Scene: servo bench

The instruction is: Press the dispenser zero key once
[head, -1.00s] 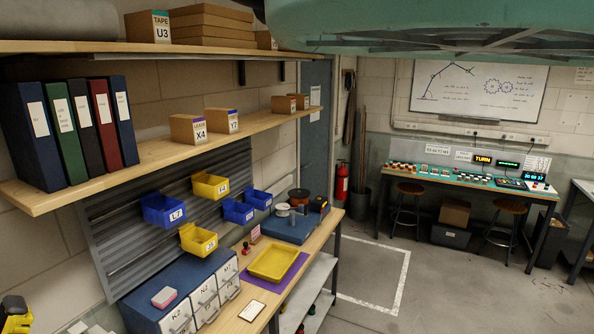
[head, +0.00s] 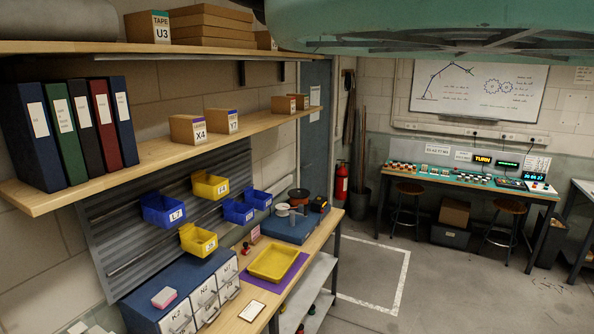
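The far bench (head: 468,182) stands against the back wall on the right and carries several small devices and panels. A unit with a lit cyan display (head: 535,176) sits at its right end. An orange lit sign reading TURN (head: 483,160) and a green lit display (head: 508,164) stand behind the devices. I cannot tell which device is the dispenser, and its zero key is too small to make out. My gripper is not in view.
A near workbench (head: 316,238) with a yellow tray (head: 273,263) and drawers (head: 205,304) runs along the left wall under shelves. Two stools (head: 507,207) and a box (head: 454,212) stand under the far bench. The floor (head: 430,285) between is clear.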

